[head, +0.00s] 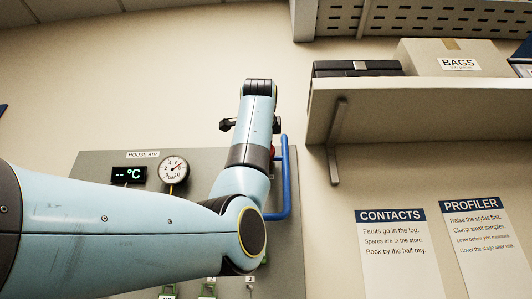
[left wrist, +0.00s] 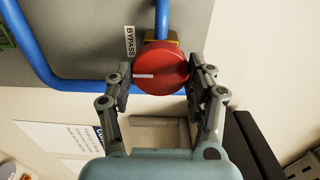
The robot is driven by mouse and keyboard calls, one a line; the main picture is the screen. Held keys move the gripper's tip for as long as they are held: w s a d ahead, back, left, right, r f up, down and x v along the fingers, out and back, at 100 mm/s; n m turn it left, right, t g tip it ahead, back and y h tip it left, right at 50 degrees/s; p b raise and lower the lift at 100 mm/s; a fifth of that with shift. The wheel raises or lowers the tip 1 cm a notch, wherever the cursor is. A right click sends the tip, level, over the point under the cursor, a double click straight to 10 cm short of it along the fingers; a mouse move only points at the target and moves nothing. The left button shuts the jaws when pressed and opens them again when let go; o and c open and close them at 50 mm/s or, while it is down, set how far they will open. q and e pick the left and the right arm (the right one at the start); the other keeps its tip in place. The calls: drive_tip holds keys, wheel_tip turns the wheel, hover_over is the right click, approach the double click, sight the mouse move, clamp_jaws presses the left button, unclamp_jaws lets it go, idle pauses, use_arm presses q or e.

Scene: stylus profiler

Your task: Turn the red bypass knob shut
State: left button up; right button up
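The red bypass knob (left wrist: 160,68) is round, with a white line across its left half that lies nearly level in the left wrist view. It sits on a brass-coloured fitting (left wrist: 162,43) on a blue pipe, beside a BYPASS label. My left gripper (left wrist: 160,80) has one finger on each side of the knob. The right finger is at the knob's edge, and the left is very close to it; whether both press on it cannot be told. In the head view a sliver of the red knob (head: 272,152) shows behind my left wrist, which hides most of it. My right gripper is not seen.
Blue pipe (head: 286,178) loops out from the grey panel (head: 295,240). A gauge (head: 173,169) and a green display (head: 129,174) are on the panel. A shelf (head: 430,108) with a black case and a box juts out at the right. Two notices hang below it.

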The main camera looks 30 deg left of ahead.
use_arm(q)
drive_tip(key=c, duration=0.6)
drive_tip(key=n, duration=1.7)
drive_tip(key=shift+n, duration=0.4)
drive_tip(key=n, duration=0.4)
drive_tip(key=shift+n, duration=0.4)
drive_tip(key=n, duration=1.3)
drive_tip(key=shift+w+f, duration=0.1)
drive_tip(key=shift+f, duration=0.05)
drive_tip(key=o, duration=1.3)
